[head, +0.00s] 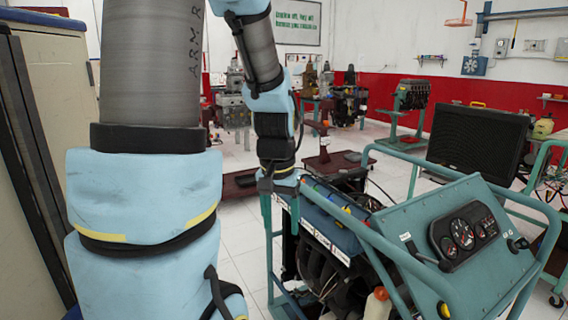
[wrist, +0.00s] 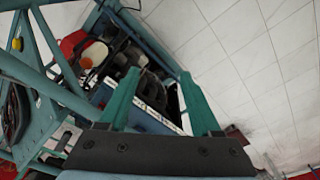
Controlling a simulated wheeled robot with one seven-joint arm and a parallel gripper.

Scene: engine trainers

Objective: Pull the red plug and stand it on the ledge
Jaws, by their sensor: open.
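My gripper (wrist: 159,74) is open, with its two green fingers apart and nothing seen between them. In the head view my gripper (head: 280,205) points down at the left end of the engine trainer, beside a blue ledge-like top (head: 335,228) with white labels along its edge. This blue part also shows between and below the fingers in the wrist view (wrist: 150,121).
The trainer's green tube frame (head: 405,262) and sloped gauge panel (head: 465,230) stand to the right of my gripper. A pale bottle (head: 378,304) is near the front. A black monitor (head: 478,140) stands behind. White tiled floor (wrist: 255,60) is open beside the trainer.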

